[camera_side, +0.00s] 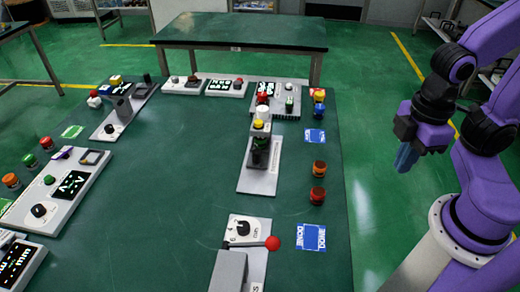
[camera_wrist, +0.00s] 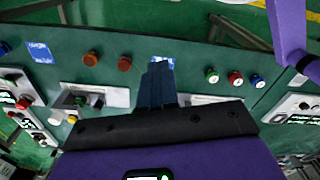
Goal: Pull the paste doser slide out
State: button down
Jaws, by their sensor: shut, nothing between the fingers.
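The unit I take for the paste doser (camera_side: 259,140) stands upright near the middle of the bench, on a pale base plate (camera_side: 258,181). It has a yellow cap, a pale body and dark lower parts. I cannot make out its slide for certain. In the wrist view, a pale plate (camera_wrist: 108,96) with small parts lies left of my fingers; its unit is too small to identify. My gripper (camera_side: 404,158) is off the bench's right edge, raised, with blue fingers pointing down, apart from everything. Its fingers (camera_wrist: 157,68) look closed together and empty.
A red-ball lever unit (camera_side: 245,235) stands at the near edge. Orange and red buttons (camera_side: 318,180) and blue-white cards (camera_side: 311,237) line the bench's right side. Panels with displays (camera_side: 70,185) stand at left. The green bench (camera_side: 180,200) is clear in the middle.

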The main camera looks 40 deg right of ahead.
jog(key=c, duration=1.4)
grip_release()
jog(key=shift+c, duration=0.2)
jog(key=o, duration=0.5)
jog(key=shift+w+a, duration=0.2)
jog(key=shift+w, duration=0.05)
jog(key=shift+o, duration=0.7)
jog(key=w+a, duration=0.4)
jog(key=w, duration=0.4)
jog(key=shift+a+r, duration=0.4)
jog(key=shift+r, duration=0.05)
jog(key=m, duration=0.1)
send_over(256, 151)
notch_tip(256, 151, down, 5)
notch_tip(256, 151, down, 17)
jog(key=shift+f, duration=0.1)
